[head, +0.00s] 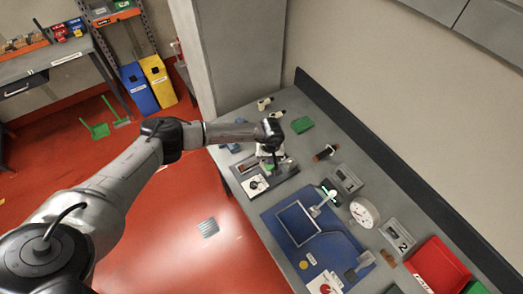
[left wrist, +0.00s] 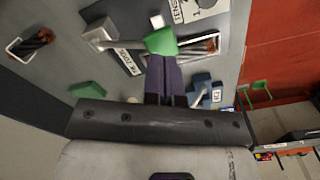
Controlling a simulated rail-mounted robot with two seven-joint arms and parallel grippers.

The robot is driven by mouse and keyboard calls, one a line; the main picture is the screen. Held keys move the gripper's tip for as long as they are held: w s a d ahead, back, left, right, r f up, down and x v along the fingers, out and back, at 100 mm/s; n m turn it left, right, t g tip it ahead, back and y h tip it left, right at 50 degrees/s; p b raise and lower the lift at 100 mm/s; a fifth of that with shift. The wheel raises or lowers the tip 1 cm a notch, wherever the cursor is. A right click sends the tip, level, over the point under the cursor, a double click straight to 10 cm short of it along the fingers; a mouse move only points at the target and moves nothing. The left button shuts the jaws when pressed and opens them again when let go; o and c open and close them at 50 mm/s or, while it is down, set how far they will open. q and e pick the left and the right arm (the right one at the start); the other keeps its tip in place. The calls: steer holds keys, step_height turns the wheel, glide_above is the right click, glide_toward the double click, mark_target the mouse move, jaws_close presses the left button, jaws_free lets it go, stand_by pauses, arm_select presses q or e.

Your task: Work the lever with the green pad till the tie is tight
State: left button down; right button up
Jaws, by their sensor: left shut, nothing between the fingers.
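The lever (left wrist: 97,35) is a grey metal bar with a green pad (left wrist: 161,41) at its end, seen in the left wrist view over a grey tensioning station (left wrist: 215,55). My left gripper (left wrist: 161,62) is shut and empty. Its fingertips are right at the edge of the green pad; I cannot tell whether they touch it. In the head view my left gripper (head: 268,160) hangs over the station (head: 283,181) and hides most of the lever. A dark cell bundle with copper-coloured parts (left wrist: 204,45) lies behind the pad; the tie itself is not clear. My right gripper is not in view.
A green block (head: 302,124) lies on the bench (head: 318,165) behind the station. A second dark bundle (head: 326,152) lies to the right. A blue mat (head: 335,254), a round dial (head: 364,212) and a red bin (head: 437,266) are further right. Small blue parts (left wrist: 205,91) lie near the gripper.

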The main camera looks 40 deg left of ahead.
arm_select(q)
steer(key=shift+f, duration=0.2)
steer(key=shift+f+b, duration=0.15)
steer(key=shift+b, duration=0.2)
steer(key=shift+s+f+b, duration=0.15)
steer(key=shift+f+b, duration=0.65)
steer(key=shift+f, duration=0.1)
steer(key=shift+s+f+b, duration=0.1)
steer(key=shift+f+b, duration=0.7)
steer(key=shift+f, duration=0.1)
steer(key=shift+s+a+f+b, duration=0.1)
steer(key=shift+s+f+b, duration=0.05)
steer(key=shift+f+b, duration=1.35)
steer(key=shift+w+r+p, duration=0.2)
steer(key=shift+r+p, duration=1.1)
steer(key=shift+r, duration=0.75)
steer(key=shift+w+r+p, duration=0.2)
steer(key=shift+r+p, duration=0.5)
steer(key=shift+r, duration=0.75)
steer(key=shift+w+r+p, duration=0.15)
steer(key=shift+r+p, duration=0.55)
steer(key=shift+r, duration=0.75)
